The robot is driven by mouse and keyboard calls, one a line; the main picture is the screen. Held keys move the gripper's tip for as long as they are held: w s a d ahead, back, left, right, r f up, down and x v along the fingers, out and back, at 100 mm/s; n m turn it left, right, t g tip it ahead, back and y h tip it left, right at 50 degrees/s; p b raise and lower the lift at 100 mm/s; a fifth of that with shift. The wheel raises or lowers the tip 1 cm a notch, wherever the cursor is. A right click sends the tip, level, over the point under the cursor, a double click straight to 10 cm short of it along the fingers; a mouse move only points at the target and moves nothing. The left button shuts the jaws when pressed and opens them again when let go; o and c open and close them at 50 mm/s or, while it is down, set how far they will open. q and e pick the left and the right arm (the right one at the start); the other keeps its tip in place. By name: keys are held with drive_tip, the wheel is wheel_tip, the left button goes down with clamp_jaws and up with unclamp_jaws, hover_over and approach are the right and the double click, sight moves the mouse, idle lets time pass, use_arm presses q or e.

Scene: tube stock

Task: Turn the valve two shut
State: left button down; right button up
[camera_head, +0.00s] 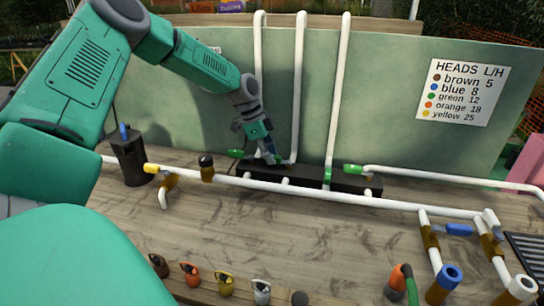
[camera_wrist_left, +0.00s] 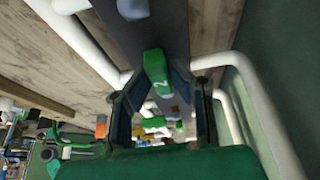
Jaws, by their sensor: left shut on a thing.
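My left gripper (camera_head: 268,150) reaches down to the dark valve block (camera_head: 313,175) at the foot of the back panel. In the left wrist view a green valve handle marked 2 (camera_wrist_left: 157,72) sits between the fingers of this gripper (camera_wrist_left: 155,88), which are shut on it. In the head view the gripper hides most of that handle. My right gripper is out of view.
A white pipe (camera_head: 290,188) runs across the bench in front of the block. A sign (camera_head: 462,92) lists heads by colour. Several small coloured fittings line the front edge.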

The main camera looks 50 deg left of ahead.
use_arm(q)
drive_tip(key=c, duration=1.5)
unclamp_jaws()
drive_tip(key=shift+w+a, duration=0.1)
drive_tip(key=shift+a, duration=0.05)
drive_tip(key=shift+f, duration=0.1)
drive_tip(key=shift+a, duration=0.1)
drive_tip(key=v, duration=1.2)
drive_tip(key=shift+a+f, duration=0.1)
drive_tip(key=shift+f, duration=0.15)
